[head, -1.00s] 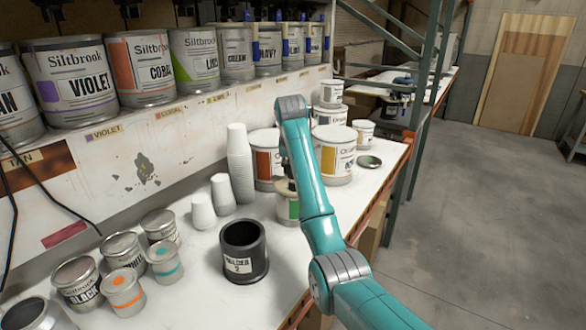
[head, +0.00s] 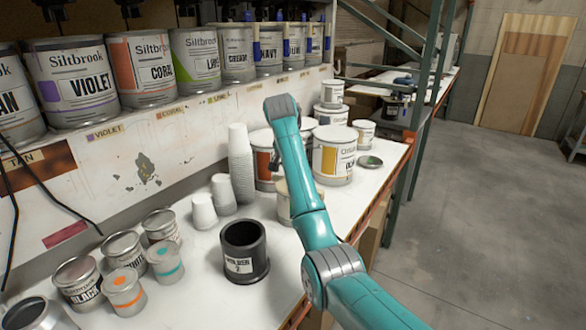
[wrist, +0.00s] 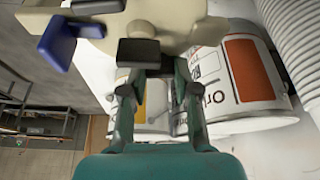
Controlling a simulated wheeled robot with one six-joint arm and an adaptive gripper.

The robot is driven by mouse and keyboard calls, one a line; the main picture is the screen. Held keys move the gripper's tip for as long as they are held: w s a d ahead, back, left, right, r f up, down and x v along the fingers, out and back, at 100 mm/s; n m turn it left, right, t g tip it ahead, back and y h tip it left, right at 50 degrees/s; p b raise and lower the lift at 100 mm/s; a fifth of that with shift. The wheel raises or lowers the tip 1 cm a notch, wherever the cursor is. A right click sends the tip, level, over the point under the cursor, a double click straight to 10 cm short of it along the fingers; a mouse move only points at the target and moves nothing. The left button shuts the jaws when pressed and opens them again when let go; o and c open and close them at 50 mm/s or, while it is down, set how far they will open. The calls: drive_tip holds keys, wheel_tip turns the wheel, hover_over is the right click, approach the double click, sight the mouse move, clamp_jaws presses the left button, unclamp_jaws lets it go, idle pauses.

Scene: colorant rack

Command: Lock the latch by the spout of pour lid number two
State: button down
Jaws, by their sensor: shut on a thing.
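A cream-coloured piece (wrist: 178,25) fills the top of the wrist view, with a blue tab (wrist: 68,38) on its left and dark blocks on it. It looks like a pour lid, but I cannot read a number on it. My gripper (wrist: 160,68) is shut on this piece; its fingertips are partly hidden. I cannot tell which part is the latch or how it stands. In the head view the cream piece (head: 284,204) shows beside my arm, above the bench, and my gripper is hidden behind the arm.
White cans with orange (wrist: 250,70) and yellow labels (head: 333,150) stand close by. A stack of white cups (head: 241,165) and a black pot (head: 244,250) are to the left. Small tins (head: 125,290) stand at the front left. Paint cans (head: 75,80) line the shelf above.

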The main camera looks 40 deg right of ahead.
drive_tip(key=c, duration=0.8)
unclamp_jaws()
drive_tip(key=shift+c, duration=0.2)
